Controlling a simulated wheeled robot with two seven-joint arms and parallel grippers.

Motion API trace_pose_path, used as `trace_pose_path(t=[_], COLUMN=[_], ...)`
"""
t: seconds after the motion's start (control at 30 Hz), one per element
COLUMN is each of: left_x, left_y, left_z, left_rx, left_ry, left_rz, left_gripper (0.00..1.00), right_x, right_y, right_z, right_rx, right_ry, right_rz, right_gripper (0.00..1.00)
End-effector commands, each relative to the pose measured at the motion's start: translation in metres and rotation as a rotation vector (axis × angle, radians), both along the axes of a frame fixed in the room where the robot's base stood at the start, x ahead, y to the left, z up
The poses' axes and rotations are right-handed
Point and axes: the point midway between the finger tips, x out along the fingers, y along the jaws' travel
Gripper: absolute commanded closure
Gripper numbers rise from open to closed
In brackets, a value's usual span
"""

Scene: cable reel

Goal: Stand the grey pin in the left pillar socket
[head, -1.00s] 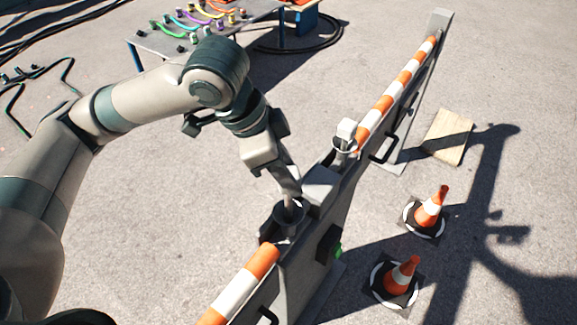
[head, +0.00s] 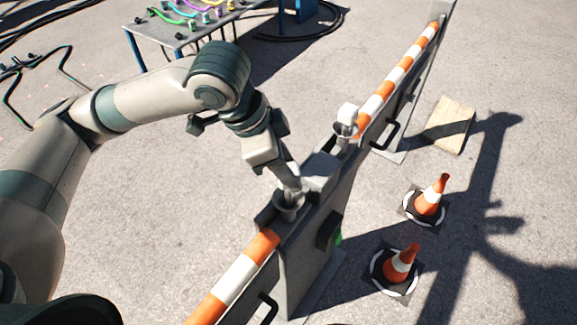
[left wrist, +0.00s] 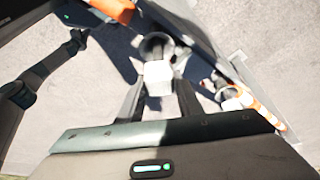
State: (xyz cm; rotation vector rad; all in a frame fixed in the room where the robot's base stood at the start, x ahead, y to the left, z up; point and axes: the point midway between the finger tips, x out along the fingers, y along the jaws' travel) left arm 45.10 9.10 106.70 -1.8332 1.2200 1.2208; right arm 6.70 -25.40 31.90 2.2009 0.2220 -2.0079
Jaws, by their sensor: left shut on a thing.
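My left gripper (head: 290,186) is shut on the grey pin, right above the left pillar socket. In the left wrist view the pin's pale block-shaped head (left wrist: 158,76) sits between the two fingers. The left pillar socket (head: 289,208) is a grey cup on the near end of the barrier's post; its rim (left wrist: 156,45) shows just beyond the pin head. The pin's lower end is hidden by the fingers and the cup, so its depth in the socket cannot be told. My right gripper is in neither view.
A second cup with a pale block-headed pin (head: 347,118) stands farther along the barrier. Orange-white rails (head: 232,282) run out from the posts. Two cones (head: 401,264) and a wooden board (head: 449,125) lie to the right. A table (head: 178,38) with coloured cables stands behind.

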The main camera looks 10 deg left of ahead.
Motion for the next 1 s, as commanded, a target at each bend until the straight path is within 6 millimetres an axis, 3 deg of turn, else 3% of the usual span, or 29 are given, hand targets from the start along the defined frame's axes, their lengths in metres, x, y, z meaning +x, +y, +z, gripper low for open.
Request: trace_pose_path(t=[0.03,0.07,0.13,0.17,0.67,1.0], left_x=[0.000,0.000,0.000,0.000,-0.001,-0.008], left_y=[0.000,0.000,0.000,0.000,0.003,0.021], left_z=[0.000,0.000,0.000,0.000,0.008,0.054], left_rx=[-0.001,-0.001,0.000,0.000,0.000,0.000], left_ry=[0.000,0.000,0.000,0.000,-0.002,-0.005], left_rz=[0.000,0.000,0.000,0.000,0.002,0.002], left_gripper=[1.00,0.65,0.48,0.46,0.46,0.46], right_x=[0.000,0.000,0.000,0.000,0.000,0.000], right_y=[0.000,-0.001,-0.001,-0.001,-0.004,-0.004], right_z=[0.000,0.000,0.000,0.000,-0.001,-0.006], right_rx=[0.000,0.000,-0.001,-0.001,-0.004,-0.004], right_ry=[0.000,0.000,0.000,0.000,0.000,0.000], right_rz=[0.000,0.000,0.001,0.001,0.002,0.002], right_gripper=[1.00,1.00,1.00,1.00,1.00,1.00])
